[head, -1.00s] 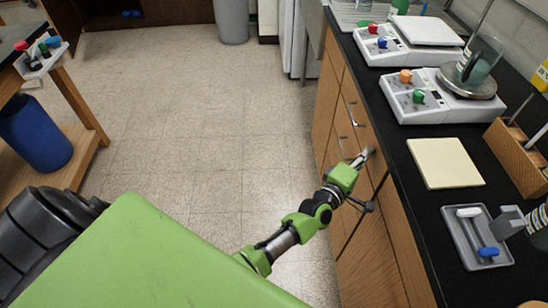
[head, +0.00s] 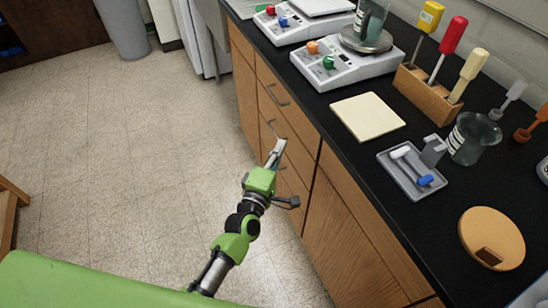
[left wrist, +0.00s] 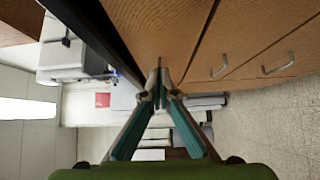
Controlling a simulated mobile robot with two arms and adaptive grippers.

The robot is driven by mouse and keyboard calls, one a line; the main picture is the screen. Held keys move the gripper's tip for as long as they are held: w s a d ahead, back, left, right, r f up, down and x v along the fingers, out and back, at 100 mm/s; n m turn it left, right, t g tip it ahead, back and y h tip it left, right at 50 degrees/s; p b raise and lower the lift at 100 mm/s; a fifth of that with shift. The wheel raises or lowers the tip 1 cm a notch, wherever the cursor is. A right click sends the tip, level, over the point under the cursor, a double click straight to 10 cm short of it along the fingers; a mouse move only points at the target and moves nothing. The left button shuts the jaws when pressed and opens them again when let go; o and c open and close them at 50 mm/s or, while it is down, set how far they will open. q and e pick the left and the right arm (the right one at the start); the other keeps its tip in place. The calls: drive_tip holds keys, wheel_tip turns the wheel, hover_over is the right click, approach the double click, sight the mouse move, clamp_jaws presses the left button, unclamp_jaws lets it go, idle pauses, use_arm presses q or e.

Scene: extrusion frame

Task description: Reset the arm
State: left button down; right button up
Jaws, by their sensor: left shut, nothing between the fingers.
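My left gripper (head: 275,152) is in front of the wooden drawer fronts (head: 262,95) of the lab bench, below the black countertop's edge. Its fingers are shut and hold nothing. In the left wrist view, the closed fingertips (left wrist: 160,80) meet in the middle, close to the wooden fronts with their metal handles (left wrist: 278,64). I cannot tell whether the fingertips touch the wood. My right gripper is not in view.
The black countertop (head: 330,155) holds two scales (head: 345,68), a cream pad (head: 367,116), a grey tray (head: 405,180), a wooden tool rack (head: 425,95), a beaker (head: 472,140) and a round wooden lid (head: 490,238). The tiled floor (head: 120,150) to the left is clear.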

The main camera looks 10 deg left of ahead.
use_arm(q)
drive_tip(key=s+a+f+m+g, duration=0.25)
drive_tip(key=s+f, duration=0.45)
drive_tip(key=f, duration=0.4)
drive_tip(key=s+a+f+m+g, duration=0.1)
drive_tip(key=s+f+m+g, duration=0.25)
drive_tip(key=s+f, duration=0.45)
drive_tip(key=s+a+f+m+g, duration=0.15)
drive_tip(key=s+f+m, duration=0.3)
drive_tip(key=f, duration=0.85)
drive_tip(key=s+a+f+m+g+y, duration=0.1)
drive_tip(key=s+f, duration=0.4)
drive_tip(key=s, duration=0.6)
drive_tip(key=s+a+f+m+g+y, duration=0.1)
drive_tip(key=s+a+f+m+g, duration=0.3)
drive_tip(key=s, duration=0.6)
drive_tip(key=s+a+f+m+g+y, duration=0.1)
drive_tip(key=s+a+f+g, duration=0.3)
drive_tip(key=s, duration=0.7)
wheel_tip(320, 180, down, 4)
drive_tip(key=shift+s+a+m, duration=0.35)
drive_tip(key=shift+a+m, duration=0.5)
drive_tip(key=shift+a, duration=0.15)
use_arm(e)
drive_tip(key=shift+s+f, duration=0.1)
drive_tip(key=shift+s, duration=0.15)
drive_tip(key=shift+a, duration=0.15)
use_arm(q)
drive_tip(key=shift+w, duration=0.1)
